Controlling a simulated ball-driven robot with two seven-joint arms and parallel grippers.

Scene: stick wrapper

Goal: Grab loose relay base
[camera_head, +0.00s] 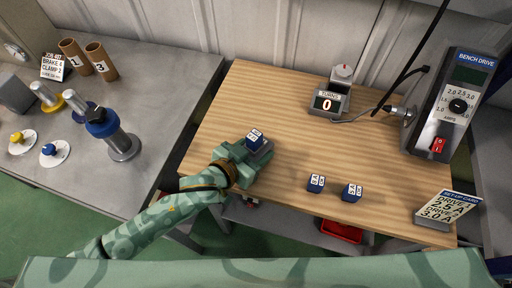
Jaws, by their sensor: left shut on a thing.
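My left gripper (256,153) reaches in from the lower left over the left front part of the wooden bench. It is shut on the relay base (264,148), a small grey piece mostly hidden by the fingers. A small blue block (255,138) with a white label sits at the top of it, between the fingertips. I cannot tell whether the base touches the bench. My right gripper is not in view.
Two blue labelled blocks (316,183) (352,192) stand near the wooden bench's (280,95) front edge. A grey table (135,75) is left. The bench's middle is clear.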

